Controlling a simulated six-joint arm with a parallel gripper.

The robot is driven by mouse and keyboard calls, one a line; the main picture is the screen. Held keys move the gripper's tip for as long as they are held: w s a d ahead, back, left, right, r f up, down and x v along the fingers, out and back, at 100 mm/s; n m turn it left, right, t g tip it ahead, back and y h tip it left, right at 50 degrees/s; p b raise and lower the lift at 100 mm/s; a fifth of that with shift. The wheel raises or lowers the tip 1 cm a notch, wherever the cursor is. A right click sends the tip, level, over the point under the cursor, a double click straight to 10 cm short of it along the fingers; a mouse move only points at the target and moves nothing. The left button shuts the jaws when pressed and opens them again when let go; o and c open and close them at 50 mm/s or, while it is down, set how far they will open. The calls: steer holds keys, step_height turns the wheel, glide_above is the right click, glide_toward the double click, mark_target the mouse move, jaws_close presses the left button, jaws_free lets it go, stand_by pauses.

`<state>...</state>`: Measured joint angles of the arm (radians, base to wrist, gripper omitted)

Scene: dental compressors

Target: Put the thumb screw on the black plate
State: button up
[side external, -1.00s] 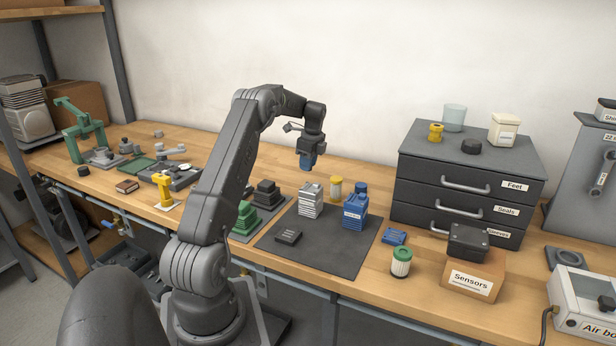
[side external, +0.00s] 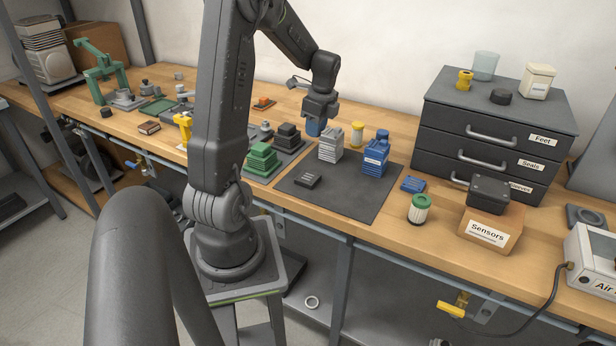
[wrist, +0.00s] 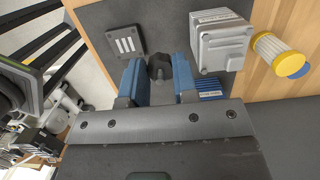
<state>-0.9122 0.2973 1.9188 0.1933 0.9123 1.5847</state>
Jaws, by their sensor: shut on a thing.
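The thumb screw (wrist: 160,66) appears as a dark, lobed knob between the blue fingertips in the wrist view. My gripper (wrist: 158,78) is shut on it; its lower end is hard to make out. In the side view my gripper (side external: 316,127) points down behind and left of the grey finned block, and its fingers hide the screw. A small black slotted plate (side external: 307,180) lies flat on a larger dark sheet (side external: 345,200). In the wrist view the slotted plate (wrist: 126,42) is left of the fingers. I cannot tell which one the task calls the black plate.
The grey block (side external: 331,145) stands close to my fingers, with a blue block (side external: 376,155) and yellow-capped filter (side external: 357,133) nearby. A green stack (side external: 262,158) and dark block (side external: 287,136) stand to the left. The dark sheet's front is clear.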

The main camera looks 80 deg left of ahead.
glide_above(306, 177)
steer(key=w, duration=0.1)
steer(key=f, duration=0.1)
steer(key=shift+s+d+f, duration=0.1)
steer(key=shift+s+f, duration=0.05)
steer(key=shift+f, duration=1.85)
steer(key=shift+s+f, duration=0.1)
steer(key=shift+f, duration=1.9)
steer(key=shift+f, duration=0.1)
steer(key=o, duration=0.9)
